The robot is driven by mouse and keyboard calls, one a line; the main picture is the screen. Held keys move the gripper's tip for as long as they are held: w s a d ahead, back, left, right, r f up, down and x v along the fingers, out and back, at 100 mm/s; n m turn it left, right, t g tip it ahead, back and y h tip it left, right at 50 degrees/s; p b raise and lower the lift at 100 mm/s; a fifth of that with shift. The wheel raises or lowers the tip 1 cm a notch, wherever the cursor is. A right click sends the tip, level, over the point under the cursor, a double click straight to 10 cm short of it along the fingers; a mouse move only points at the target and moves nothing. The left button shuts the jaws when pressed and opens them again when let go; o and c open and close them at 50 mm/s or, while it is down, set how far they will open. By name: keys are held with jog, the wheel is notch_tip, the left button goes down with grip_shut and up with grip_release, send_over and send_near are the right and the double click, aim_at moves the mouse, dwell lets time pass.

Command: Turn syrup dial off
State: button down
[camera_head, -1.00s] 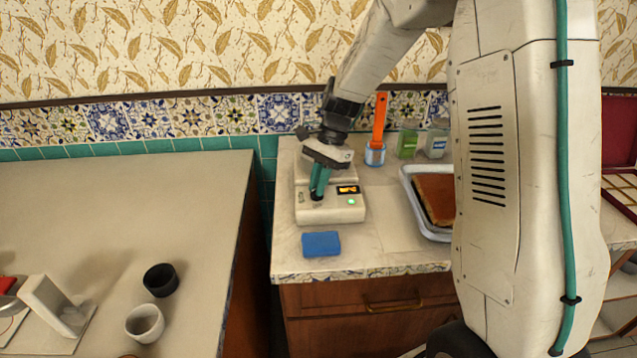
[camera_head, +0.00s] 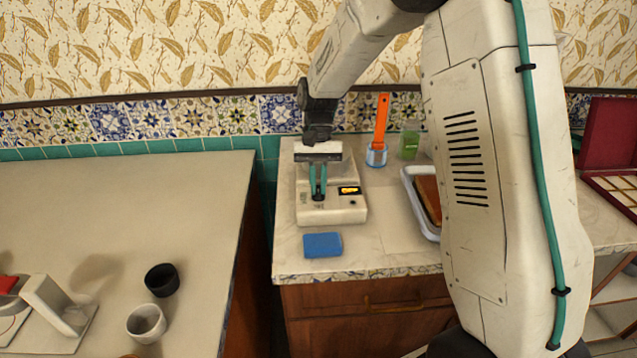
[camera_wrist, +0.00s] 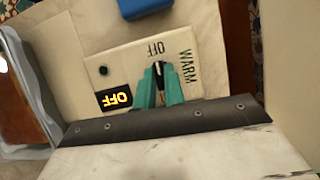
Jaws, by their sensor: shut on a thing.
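The syrup warmer (camera_head: 335,214), a cream box, stands on the marble counter. It also shows in the wrist view (camera_wrist: 125,60), with the labels OFF and WARM beside its dial. Its dial (camera_wrist: 158,67) is small and dark, and mostly hidden between my fingers. My gripper (camera_head: 318,193) points down at the front of the warmer and is shut on the dial; in the wrist view its teal fingers (camera_wrist: 159,82) close around it. The dial's pointer side faces the OFF label. The small display (camera_wrist: 117,97) reads OFF in yellow, and the round lamp (camera_wrist: 103,70) is dark.
A blue sponge (camera_head: 323,245) lies in front of the warmer. A blue jar with an orange brush (camera_head: 380,125), a green container (camera_head: 409,145) and a tray (camera_head: 416,207) stand to the right. Two cups (camera_head: 162,280) sit on the left counter, across a gap.

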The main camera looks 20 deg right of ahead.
jog(key=shift+w+n, duration=0.1)
jog(key=shift+n, duration=0.3)
jog(key=c, duration=1.5)
grip_release()
jog(key=v, duration=0.8)
jog(key=shift+a, duration=0.15)
